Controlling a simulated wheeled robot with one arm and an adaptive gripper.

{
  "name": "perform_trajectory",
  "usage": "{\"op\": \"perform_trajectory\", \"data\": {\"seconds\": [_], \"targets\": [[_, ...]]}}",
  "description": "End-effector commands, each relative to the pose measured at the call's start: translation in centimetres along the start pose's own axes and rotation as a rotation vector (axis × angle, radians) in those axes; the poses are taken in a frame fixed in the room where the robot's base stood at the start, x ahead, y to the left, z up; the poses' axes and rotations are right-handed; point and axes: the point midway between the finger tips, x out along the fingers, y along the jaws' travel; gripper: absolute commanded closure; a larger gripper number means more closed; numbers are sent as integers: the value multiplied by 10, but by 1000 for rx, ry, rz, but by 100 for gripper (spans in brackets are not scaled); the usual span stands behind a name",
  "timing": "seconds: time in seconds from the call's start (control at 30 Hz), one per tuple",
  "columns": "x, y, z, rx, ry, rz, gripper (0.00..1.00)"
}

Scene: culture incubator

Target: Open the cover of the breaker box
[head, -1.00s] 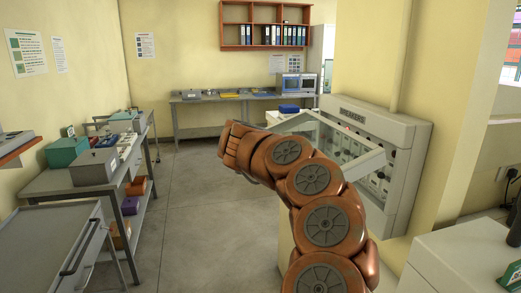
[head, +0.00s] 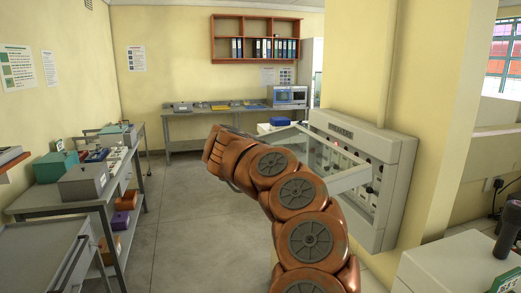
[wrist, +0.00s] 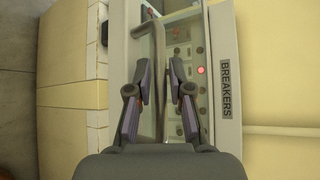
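The breaker box (head: 398,150) is a pale grey wall box at the right in the head view. Its clear, framed cover (head: 350,181) stands tilted out from the box toward the left, so it is at least partly open. In the wrist view the "BREAKERS" label (wrist: 226,88) is at the right, beside switches and a lit red lamp. A bent brown-grey handle bar (wrist: 159,75) runs between the two fingers of my gripper (wrist: 160,75). The fingers are apart, with gaps beside the bar. In the head view my arm hides part of the cover, and the fingers are not visible.
A grey bench (head: 52,201) with boxes and a metal cart (head: 40,255) stand at the left. A white counter (head: 440,270) is at the near right. A table (head: 195,143) stands at the back wall. The floor (head: 185,225) between is clear.

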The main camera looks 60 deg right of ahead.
Motion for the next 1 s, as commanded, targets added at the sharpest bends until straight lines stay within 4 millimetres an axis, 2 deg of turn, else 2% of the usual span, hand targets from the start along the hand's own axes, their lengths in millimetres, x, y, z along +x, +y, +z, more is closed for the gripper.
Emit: {"op": "perform_trajectory", "data": {"seconds": [0.03,0.13,0.57,0.73,1.0], "targets": [[0,0,0,0,0,0,71],[-1,0,0,0,-1,0,63],[-8,1,2,0,-3,2,63],[-27,0,0,3,-2,1,63],[-70,0,2,2,-6,2,63]]}}
